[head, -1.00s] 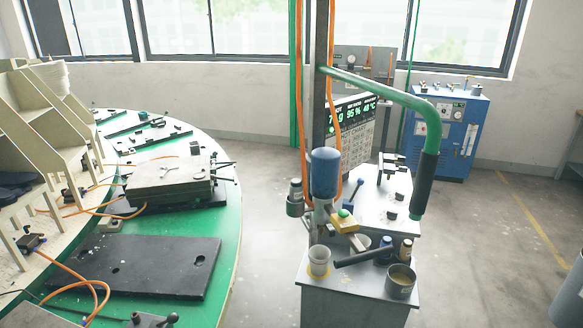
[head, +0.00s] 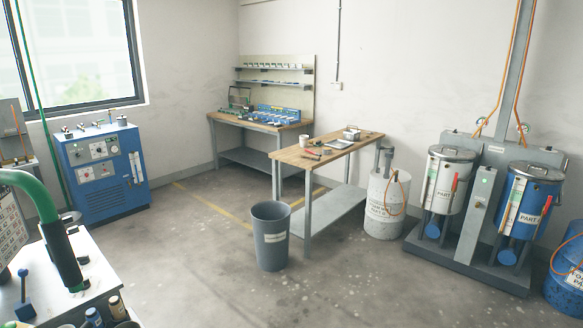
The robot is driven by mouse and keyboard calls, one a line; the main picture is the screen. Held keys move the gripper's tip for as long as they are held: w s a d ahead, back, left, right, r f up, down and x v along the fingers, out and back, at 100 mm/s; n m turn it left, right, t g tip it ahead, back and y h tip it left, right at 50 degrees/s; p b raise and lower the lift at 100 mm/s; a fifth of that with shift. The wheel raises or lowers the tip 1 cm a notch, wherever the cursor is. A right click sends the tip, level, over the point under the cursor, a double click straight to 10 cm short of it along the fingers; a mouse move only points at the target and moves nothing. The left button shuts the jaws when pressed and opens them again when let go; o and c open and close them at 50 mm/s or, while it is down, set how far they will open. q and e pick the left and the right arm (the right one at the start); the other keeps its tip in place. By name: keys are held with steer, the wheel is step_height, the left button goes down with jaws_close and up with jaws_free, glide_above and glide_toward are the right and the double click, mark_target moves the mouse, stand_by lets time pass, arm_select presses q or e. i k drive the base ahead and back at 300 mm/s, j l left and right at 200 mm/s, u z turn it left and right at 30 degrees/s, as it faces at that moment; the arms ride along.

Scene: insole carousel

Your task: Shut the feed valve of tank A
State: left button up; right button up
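Two lidded tanks stand on a grey stand at the right of the head view. The left one is a white tank (head: 441,194) with a label starting "PART"; its letter is too small to read surely. The right one is a blue tank (head: 517,205) with a similar "PART" label. A red lever (head: 453,187) sits upright at the white tank's right side. Another red lever (head: 546,206) sits at the blue tank's right side. I cannot tell which letter belongs to which tank, or whether either valve is open. Neither of my grippers is in view.
A grey bin (head: 271,240) and a wooden-topped table (head: 330,146) stand mid-room. A light drum (head: 384,205) stands left of the tank stand (head: 470,257); a blue drum (head: 570,270) stands at the right edge. A cart (head: 75,275) is at lower left. The floor before the tanks is clear.

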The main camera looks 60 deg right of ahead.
mark_target(548, 202)
steer(key=l+z, duration=0.1)
steer(key=z, duration=0.3)
steer(key=l+z, duration=0.1)
steer(key=z, duration=0.35)
steer(key=l+z, duration=0.1)
steer(key=z, duration=0.3)
steer(key=i+l+z, duration=0.1)
steer(key=z, duration=0.75)
steer(key=i+l+z, duration=0.1)
steer(key=z, duration=0.3)
steer(key=i+l+z, duration=0.15)
steer(key=i+z, duration=0.2)
steer(key=i, duration=0.15)
steer(key=i+z, duration=0.4)
steer(key=i+j+z, duration=0.15)
steer(key=i+z, duration=0.2)
steer(key=i, duration=0.25)
steer(key=i+j+z, duration=0.35)
steer(key=i, duration=0.15)
steer(key=i+j, duration=0.2)
steer(key=i, duration=0.15)
steer(key=i+j, duration=0.25)
steer(key=i+l+z, duration=0.25)
steer(key=i, duration=1.05)
steer(key=i+j+z, duration=0.3)
steer(key=i, duration=0.95)
